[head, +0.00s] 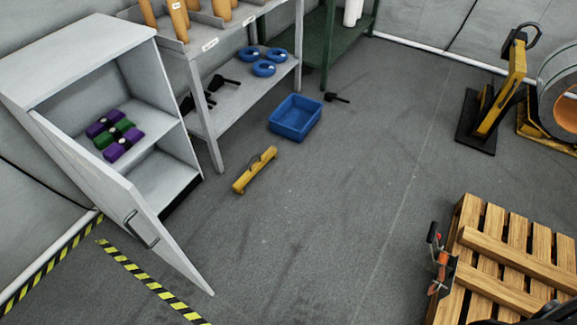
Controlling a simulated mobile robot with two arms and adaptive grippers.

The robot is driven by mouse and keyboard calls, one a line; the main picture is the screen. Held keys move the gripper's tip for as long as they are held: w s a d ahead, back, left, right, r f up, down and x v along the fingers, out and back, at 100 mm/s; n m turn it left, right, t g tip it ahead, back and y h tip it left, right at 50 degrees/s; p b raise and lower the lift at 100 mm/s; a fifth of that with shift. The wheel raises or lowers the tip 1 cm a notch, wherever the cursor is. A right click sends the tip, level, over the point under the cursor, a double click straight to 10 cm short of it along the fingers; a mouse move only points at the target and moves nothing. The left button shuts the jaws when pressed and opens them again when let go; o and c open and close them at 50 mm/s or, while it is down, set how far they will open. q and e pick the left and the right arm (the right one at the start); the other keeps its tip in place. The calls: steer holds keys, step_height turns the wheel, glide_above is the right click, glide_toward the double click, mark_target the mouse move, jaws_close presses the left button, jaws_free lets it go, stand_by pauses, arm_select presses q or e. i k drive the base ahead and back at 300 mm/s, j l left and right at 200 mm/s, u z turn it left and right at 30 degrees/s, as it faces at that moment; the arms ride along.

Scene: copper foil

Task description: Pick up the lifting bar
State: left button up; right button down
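The lifting bar looks to be the yellow bar (255,171) lying on the grey floor left of the picture's middle. It lies slantwise, with raised ends and a dark loop along its middle. Nothing touches it. I make out neither of my grippers in the head view. Dark shapes cut off at the bottom right corner are too partial to identify.
A grey cabinet (89,47) with its door (120,205) swung open stands left. A blue bin (295,118) sits beyond the bar, near a grey shelf (272,78). A wooden pallet (512,252) stands at lower right. The middle floor is clear.

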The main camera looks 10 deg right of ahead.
mark_target(237, 186)
steer(key=i+l+u, duration=0.35)
steer(key=i+l, duration=0.5)
